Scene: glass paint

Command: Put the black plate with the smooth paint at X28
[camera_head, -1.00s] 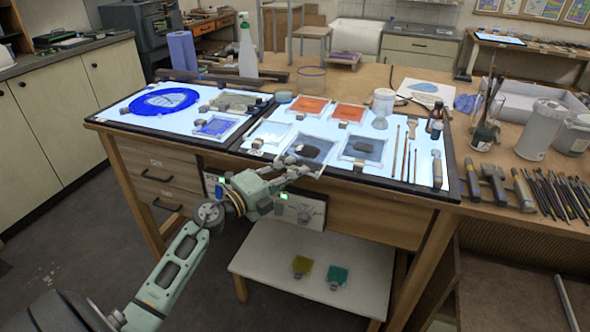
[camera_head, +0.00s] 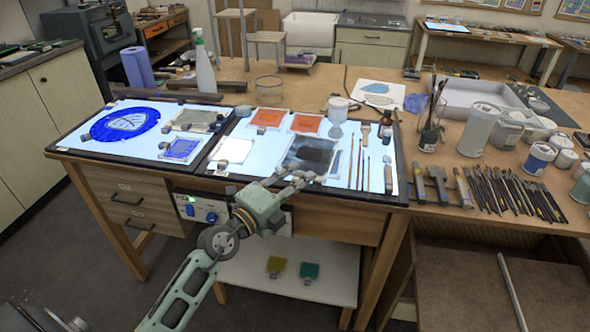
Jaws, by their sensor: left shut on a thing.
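My left gripper (camera_head: 302,180) is at the front edge of the lit panel, shut on the near edge of a black-painted plate (camera_head: 308,153). The plate has a dark patch on a greyish square pane. It seems to be just above the panel; the exact gap cannot be told. It covers the place where a second dark plate lay, so that one is mostly hidden. I cannot tell from here whether the held paint is smooth. No label reading X28 can be made out. My right gripper is not in view.
The right lit panel (camera_head: 345,178) also holds two orange plates (camera_head: 268,117) and a whitish plate (camera_head: 235,150). The left panel (camera_head: 90,150) holds a blue round piece (camera_head: 125,121).

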